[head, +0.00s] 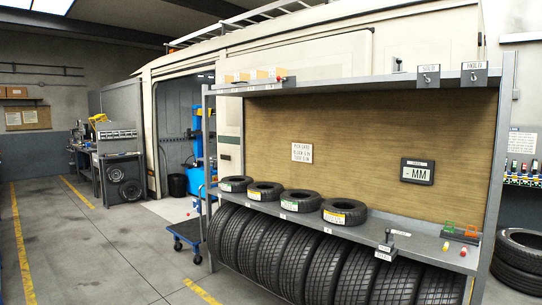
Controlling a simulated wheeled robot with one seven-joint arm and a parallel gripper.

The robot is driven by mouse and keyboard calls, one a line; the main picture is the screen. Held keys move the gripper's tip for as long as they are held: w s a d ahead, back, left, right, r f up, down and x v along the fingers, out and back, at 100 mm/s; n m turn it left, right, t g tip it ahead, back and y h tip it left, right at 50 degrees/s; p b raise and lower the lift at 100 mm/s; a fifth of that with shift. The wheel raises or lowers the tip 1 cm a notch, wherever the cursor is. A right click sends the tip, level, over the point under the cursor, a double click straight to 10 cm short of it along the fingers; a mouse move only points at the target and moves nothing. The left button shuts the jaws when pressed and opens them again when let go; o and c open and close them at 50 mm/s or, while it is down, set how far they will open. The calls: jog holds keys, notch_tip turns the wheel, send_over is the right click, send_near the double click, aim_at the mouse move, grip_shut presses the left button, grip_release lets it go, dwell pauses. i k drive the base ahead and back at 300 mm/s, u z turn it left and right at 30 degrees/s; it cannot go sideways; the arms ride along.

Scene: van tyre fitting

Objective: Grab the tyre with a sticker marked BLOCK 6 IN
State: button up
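Several small black tyres lie flat in a row on the middle shelf of a grey rack, each with a sticker on its front side. From left to right they are the leftmost tyre (236,180), a second tyre (265,186), a third tyre (301,196) and the rightmost tyre (345,206). The sticker text is too small to read, so I cannot tell which says BLOCK 6 IN. My gripper is not in view.
Large tyres (326,268) stand upright in a row under the shelf (410,239). A small gauge-like device (386,246) sits at the shelf's front edge. A display reading "- MM" (417,171) and a card (301,152) hang on the backboard. A blue trolley (187,233) stands left; floor there is open.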

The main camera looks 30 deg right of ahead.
aim_at(340, 211)
jog(key=u, duration=0.5)
jog(key=i, duration=1.4)
jog(key=z, duration=0.9)
jog(key=i, duration=0.95)
jog(key=z, duration=1)
